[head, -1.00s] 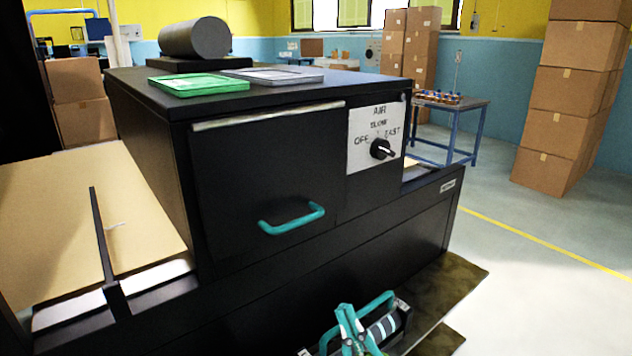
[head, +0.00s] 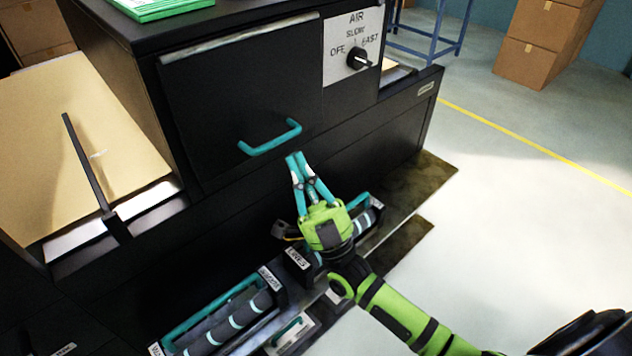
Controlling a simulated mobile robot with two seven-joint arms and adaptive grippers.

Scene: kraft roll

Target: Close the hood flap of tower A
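The hood flap (head: 240,100) is a black panel on the front of the dark tower. It hangs down from a pale strip along its top edge. Whether it is fully flush or slightly ajar I cannot tell. Its teal bar handle (head: 270,142) sits near its lower edge. My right gripper (head: 296,157) points up towards the handle, just below its right end in the head view. Its fingertips meet, and it looks shut and empty, apart from the handle in the picture. My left gripper is not in view.
An AIR dial (head: 358,60) is right of the flap. A green tray (head: 160,6) lies on the tower top. Brown paper (head: 50,150) spreads at left. Dark rollers with teal bars (head: 225,318) sit low in front. Cardboard boxes (head: 540,45) stand at back right; the floor between is clear.

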